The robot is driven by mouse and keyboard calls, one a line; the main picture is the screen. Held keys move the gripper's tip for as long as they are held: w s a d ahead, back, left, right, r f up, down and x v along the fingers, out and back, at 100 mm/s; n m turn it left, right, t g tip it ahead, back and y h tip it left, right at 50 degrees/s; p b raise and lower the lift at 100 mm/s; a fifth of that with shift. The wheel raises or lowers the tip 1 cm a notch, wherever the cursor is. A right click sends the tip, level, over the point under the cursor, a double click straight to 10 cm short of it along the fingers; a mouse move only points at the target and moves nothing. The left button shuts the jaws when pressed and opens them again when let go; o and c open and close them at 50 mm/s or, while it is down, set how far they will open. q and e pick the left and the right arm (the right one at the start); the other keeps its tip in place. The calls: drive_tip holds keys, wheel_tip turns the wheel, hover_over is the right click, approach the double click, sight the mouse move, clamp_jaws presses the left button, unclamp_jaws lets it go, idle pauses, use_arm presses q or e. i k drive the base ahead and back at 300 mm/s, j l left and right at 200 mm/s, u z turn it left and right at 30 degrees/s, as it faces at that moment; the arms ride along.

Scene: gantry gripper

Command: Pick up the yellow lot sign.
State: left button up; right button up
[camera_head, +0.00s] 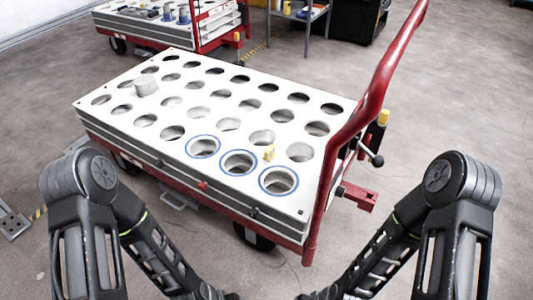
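A small yellow lot sign (269,153) stands on the white perforated top of the cart (215,145), close to the holes near its right end. It stands beside the blue-ringed holes and looks upright. My two arms come in from the lower left and lower right and run down to the bottom edge of the picture. Both grippers are cut off below that edge, so their fingers do not show. Nothing touches the sign.
A grey cylindrical part (146,87) sits at a hole on the cart's left side. A red handle (371,105) rises at the cart's right end. A second cart (150,30) with parts on it stands behind. The floor at right is clear.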

sight(270, 153)
drive_tip(key=i+j+z, duration=0.1)
drive_tip(key=z, duration=0.3)
drive_tip(key=i+j+z, duration=0.1)
drive_tip(key=z, duration=0.3)
drive_tip(key=i+j+z, duration=0.1)
drive_tip(key=z, duration=0.3)
drive_tip(key=j, duration=0.1)
